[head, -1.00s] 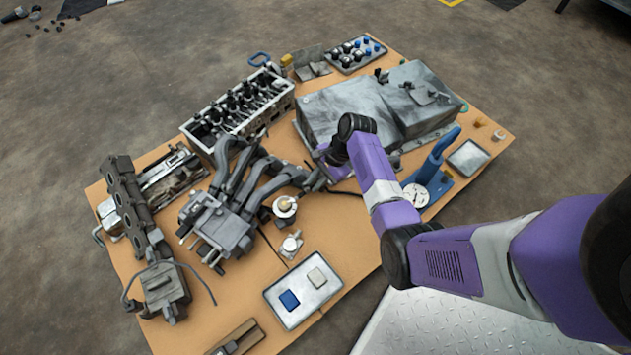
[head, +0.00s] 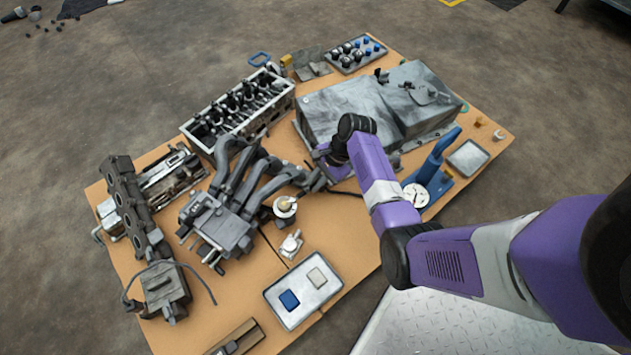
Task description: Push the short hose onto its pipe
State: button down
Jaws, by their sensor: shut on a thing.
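My gripper (head: 315,181) is at the end of my purple arm, low over the board in front of the large grey housing (head: 345,108). It is small and dark in the head view, partly behind my wrist. It is shut on a dark piece, which I take to be the short hose; its outline blends with the fingers. The manifold's dark, curved pipes (head: 262,175) end just left of my gripper. I cannot tell which pipe is the hose's own, or whether the hose touches it.
A cylinder head (head: 240,108) stands behind the pipes. A small pot (head: 285,209) and a grey tray (head: 275,292) with a blue and a pale block are in front. A blue press with a dial (head: 440,165) stands right of my arm. Bare board (head: 335,230) lies between.

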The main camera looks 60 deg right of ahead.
jog(key=shift+w+a+r+p, duration=0.1)
jog(key=shift+a+r+p, duration=0.1)
jog(key=shift+a+p, duration=0.5)
jog(key=shift+w+a+p, duration=0.1)
jog(key=shift+a+p, duration=0.05)
jog(key=shift+p, duration=0.4)
jog(key=shift+a+f, duration=0.2)
jog(key=shift+f, duration=0.05)
jog(key=c, duration=1.4)
grip_release()
